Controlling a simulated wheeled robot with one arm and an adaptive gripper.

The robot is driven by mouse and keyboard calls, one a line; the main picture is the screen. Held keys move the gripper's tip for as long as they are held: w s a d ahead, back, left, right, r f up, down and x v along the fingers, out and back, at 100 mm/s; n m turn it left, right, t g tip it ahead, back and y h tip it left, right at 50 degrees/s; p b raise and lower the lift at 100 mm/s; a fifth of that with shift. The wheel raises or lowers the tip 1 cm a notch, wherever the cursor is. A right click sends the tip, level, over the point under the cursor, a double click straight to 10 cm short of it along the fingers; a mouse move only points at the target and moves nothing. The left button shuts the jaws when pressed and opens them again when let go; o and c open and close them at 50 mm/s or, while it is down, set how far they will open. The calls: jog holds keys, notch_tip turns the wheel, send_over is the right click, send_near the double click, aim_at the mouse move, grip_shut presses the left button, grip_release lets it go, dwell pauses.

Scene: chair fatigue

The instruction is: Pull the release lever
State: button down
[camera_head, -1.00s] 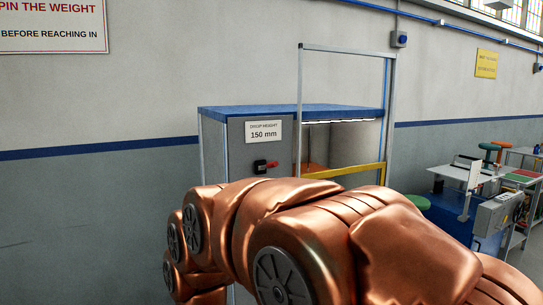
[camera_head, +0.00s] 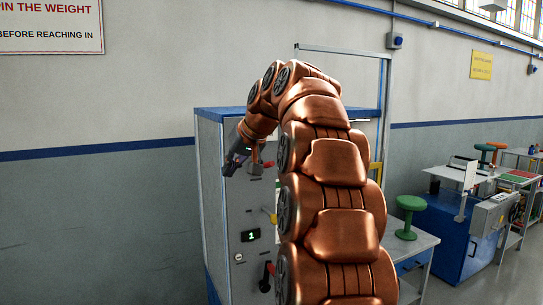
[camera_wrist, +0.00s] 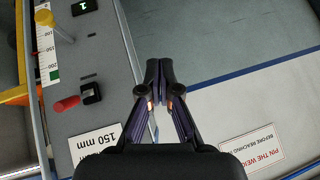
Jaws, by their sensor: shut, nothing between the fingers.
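A red-handled lever on a black base (camera_wrist: 90,93) is on the grey machine panel, beside the 150 mm label in the wrist view. A second red-and-black handle (camera_head: 268,270) is lower on the panel in the head view. No label shows which is the release lever. My gripper (camera_head: 235,160) is shut and empty in front of the panel's upper left edge. In the wrist view my gripper (camera_wrist: 159,66) points past the panel edge, apart from the red lever.
The panel carries a green display (camera_head: 250,235) reading 1 and a yellow knob (camera_wrist: 44,17) by a scale. My arm covers the machine's right side. A green stool (camera_head: 407,210) and a blue cabinet (camera_head: 440,235) stand to the right. The floor on the left is clear.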

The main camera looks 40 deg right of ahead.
jog(key=s+d+r+t+h, duration=0.1)
jog(key=d+r, duration=0.3)
jog(key=d, duration=0.4)
jog(key=s+d+r+m+t+h, duration=0.1)
jog(key=s+d+r+h, duration=0.1)
jog(key=d+r, duration=0.3)
jog(key=s+d, duration=0.1)
jog(key=d, duration=0.2)
jog(key=shift+d+r+t, duration=0.2)
jog(key=shift+r+t, duration=0.05)
jog(key=shift+t, duration=0.05)
jog(key=shift+f, duration=0.1)
jog(key=shift+s+a+f+p+x, duration=0.15)
jog(key=shift+f+x, duration=0.1)
jog(key=shift+x, duration=1.45)
jog(key=shift+s+f+p+x, duration=0.15)
jog(key=shift+f+x, duration=0.1)
jog(key=shift+x, duration=1.45)
jog(key=shift+s+a+f+p+x, duration=0.1)
jog(key=shift+s+f+p+x, duration=0.15)
jog(key=shift+x, duration=1.45)
jog(key=shift+s+a+f, duration=0.1)
jog(key=shift+a+f, duration=0.05)
jog(key=shift+f, duration=0.3)
jog(key=shift+s+a+f, duration=0.1)
jog(key=shift+f, duration=0.4)
jog(key=shift+f+b, duration=0.2)
jog(key=shift+b, duration=0.15)
